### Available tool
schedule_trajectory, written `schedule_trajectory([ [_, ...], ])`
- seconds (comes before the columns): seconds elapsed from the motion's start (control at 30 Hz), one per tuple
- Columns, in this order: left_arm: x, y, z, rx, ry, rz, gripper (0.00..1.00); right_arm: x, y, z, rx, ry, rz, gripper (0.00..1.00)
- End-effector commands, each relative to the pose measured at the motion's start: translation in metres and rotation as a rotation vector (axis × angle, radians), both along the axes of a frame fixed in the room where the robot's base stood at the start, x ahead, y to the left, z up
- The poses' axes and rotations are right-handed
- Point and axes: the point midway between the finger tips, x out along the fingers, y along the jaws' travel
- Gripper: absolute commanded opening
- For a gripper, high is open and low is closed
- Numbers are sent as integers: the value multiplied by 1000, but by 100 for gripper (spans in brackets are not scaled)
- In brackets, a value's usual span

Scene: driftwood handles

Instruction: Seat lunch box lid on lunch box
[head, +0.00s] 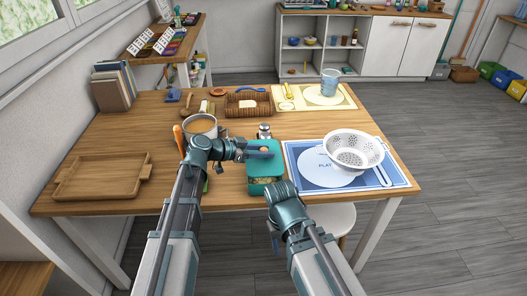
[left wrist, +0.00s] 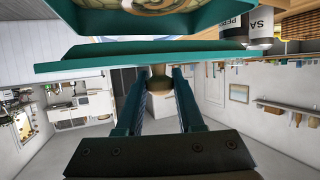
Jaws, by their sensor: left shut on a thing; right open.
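The teal lunch box (head: 265,188) stands on the wooden table, with food showing inside. My left gripper (head: 258,153) is over its far part, shut on the knob of the teal lid (head: 263,146). In the left wrist view, the two fingers are on either side of the small wooden knob (left wrist: 158,80), under the flat lid (left wrist: 190,60). The open lunch box (left wrist: 150,24) shows past the lid there, with a gap between them. My right gripper (head: 283,191) is open near the box's front right; its fingertips are hard to make out.
A pot of soup (head: 201,126) stands left of my left gripper. A shaker (head: 264,131) is behind the lunch box. A blue placemat (head: 300,151) with plate and white colander (head: 354,150) lies right. A wooden tray (head: 100,178) is at the left.

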Motion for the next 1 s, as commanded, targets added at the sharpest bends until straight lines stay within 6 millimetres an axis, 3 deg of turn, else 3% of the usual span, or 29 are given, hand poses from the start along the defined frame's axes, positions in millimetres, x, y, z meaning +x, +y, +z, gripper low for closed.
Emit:
schedule_trajectory([
  [0.4,0,0,-34,0,0,0,0,0,0,-34,0,0,0,56],
  [1.0,0,0,-37,0,0,0,0,0,0,-37,0,0,0,56],
])
